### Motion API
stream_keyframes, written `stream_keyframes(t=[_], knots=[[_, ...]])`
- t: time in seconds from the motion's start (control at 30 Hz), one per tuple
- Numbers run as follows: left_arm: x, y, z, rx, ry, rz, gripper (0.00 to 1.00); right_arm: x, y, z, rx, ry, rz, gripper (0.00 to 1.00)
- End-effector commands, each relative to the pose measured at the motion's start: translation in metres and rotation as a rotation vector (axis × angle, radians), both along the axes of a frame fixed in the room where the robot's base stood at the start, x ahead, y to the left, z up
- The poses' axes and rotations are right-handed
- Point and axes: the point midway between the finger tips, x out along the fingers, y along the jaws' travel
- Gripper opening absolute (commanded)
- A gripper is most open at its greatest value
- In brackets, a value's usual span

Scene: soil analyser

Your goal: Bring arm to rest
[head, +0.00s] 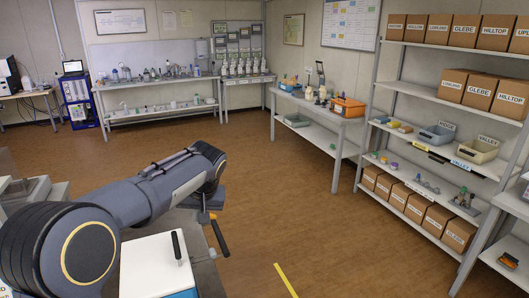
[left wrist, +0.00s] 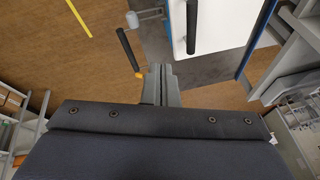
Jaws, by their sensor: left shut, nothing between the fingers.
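My left arm reaches in from the left in the head view, over the near bench. The left gripper (head: 204,217) hangs down at the arm's end, small and partly hidden by the wrist. In the left wrist view the two grey fingers (left wrist: 161,75) are together with nothing between them. A black handle (head: 219,238) with an orange end is close beside the gripper; it also shows in the left wrist view (left wrist: 128,48). I cannot tell whether they touch. My right gripper is not in view.
A white lid (head: 153,265) with a black bar handle is on the near unit beneath my arm. Brown floor (head: 300,200) is open ahead, with a yellow line (head: 286,280). Shelves with labelled boxes (head: 441,220) stand right; a workbench (head: 318,108) and glassware bench (head: 160,82) stand behind.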

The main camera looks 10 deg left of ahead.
Motion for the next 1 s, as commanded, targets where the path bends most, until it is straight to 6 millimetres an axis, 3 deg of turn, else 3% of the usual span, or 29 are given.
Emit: stream_keyframes(t=[0.13,0.27,0.5,0.6,0.8,1.0], knots=[[-0.047,0.018,0.004,-0.125,0.008,-0.017,0.00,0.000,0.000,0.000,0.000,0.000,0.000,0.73],[-0.113,0.023,0.006,-0.281,-0.007,-0.064,0.00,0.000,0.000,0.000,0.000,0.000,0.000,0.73],[-0.237,-0.001,-0.004,-0.484,-0.103,-0.168,0.00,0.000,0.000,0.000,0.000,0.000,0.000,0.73],[-0.279,-0.017,-0.016,-0.527,-0.150,-0.200,0.00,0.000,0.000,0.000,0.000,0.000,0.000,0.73],[-0.325,-0.041,-0.041,-0.555,-0.212,-0.234,0.00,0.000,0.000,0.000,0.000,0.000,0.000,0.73],[-0.335,-0.048,-0.049,-0.560,-0.225,-0.242,0.00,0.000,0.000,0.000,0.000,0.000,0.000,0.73]])
